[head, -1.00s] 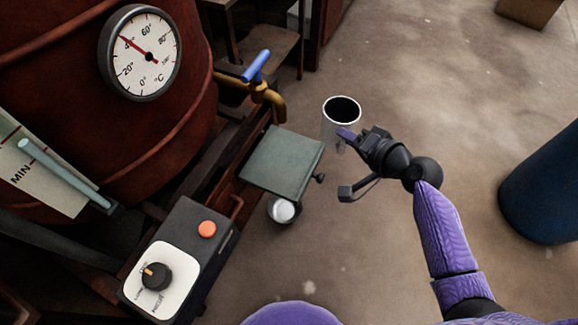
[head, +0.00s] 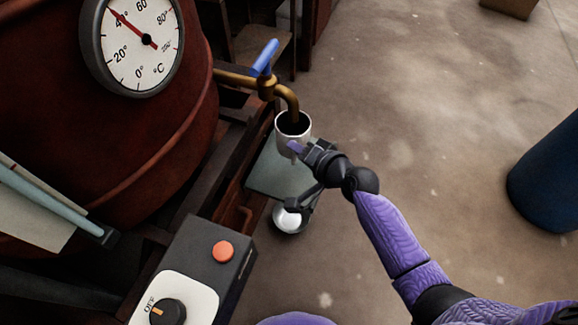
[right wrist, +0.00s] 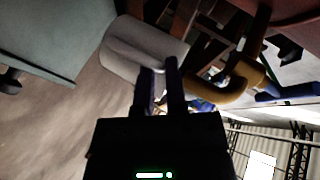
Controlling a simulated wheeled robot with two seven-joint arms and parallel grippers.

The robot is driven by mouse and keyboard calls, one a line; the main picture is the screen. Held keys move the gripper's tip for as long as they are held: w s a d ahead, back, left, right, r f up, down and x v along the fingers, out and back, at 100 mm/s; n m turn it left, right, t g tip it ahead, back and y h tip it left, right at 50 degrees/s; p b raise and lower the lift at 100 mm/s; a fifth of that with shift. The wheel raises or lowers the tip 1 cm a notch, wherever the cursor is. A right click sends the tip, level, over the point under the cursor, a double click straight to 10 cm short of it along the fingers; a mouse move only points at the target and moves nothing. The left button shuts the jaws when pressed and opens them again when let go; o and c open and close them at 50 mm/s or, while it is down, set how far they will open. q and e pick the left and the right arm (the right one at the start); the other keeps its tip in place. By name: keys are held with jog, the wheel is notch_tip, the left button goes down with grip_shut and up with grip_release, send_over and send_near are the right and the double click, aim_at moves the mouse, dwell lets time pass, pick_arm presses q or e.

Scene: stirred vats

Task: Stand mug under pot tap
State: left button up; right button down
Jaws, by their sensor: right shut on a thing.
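A white mug (head: 284,142) with a dark inside is upright at the end of my right gripper (head: 299,149), which is shut on it at its near side. The brass tap (head: 289,97), with a blue handle (head: 265,57), has its spout end over the mug's mouth. A grey-green square shelf (head: 265,178) lies below the mug. The right wrist view shows the mug (right wrist: 138,48) beyond my fingertips (right wrist: 160,66), between the shelf (right wrist: 40,42) and the tap (right wrist: 232,86). There the mug's base looks apart from the shelf. My left gripper is out of view.
The dark red pot (head: 140,140) with a dial thermometer (head: 136,42) stands at left. A control box (head: 205,250) with an orange button and a knob is in front. A blue drum (head: 550,160) stands at far right. The floor between is clear.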

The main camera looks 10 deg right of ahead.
notch_tip(320, 180, down, 7)
jog(key=b, duration=0.4)
jog(key=shift+s, duration=0.1)
jog(key=shift+f+b, duration=0.7)
jog(key=shift+f, duration=0.1)
jog(key=shift+r, duration=0.25)
jog(key=shift+f, duration=0.2)
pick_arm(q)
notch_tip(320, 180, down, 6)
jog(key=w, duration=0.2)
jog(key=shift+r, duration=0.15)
pick_arm(e)
jog(key=c, duration=0.7)
grip_release()
